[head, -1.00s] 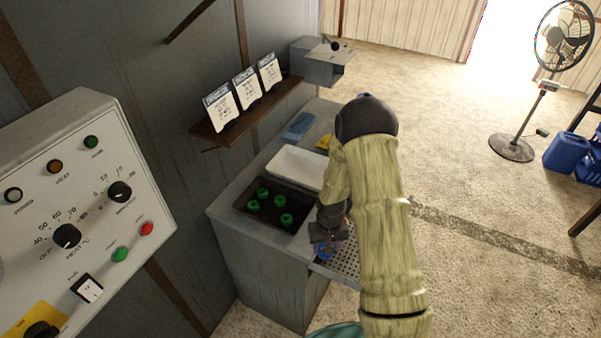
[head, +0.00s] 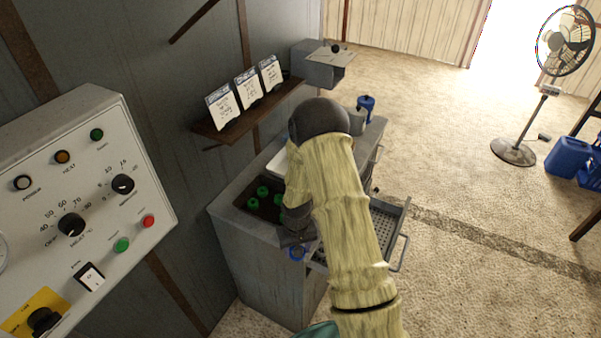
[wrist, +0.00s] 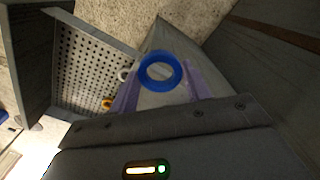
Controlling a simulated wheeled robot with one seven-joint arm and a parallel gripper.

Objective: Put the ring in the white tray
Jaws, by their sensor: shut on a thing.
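A blue ring (wrist: 143,71) is between the purple fingers of my gripper (wrist: 163,80) in the wrist view, and my gripper is shut on it. In the head view, the blue ring (head: 297,254) hangs just below my gripper (head: 297,244), near the front edge of the grey cabinet. The white tray (head: 276,161) lies on the cabinet top, farther back. Most of it is hidden behind my arm, with only its left part showing.
A dark tray (head: 238,200) with several green pieces lies in front of the white tray. A perforated drawer (head: 386,222) stands out at the right. A blue container (head: 366,108) stands at the back.

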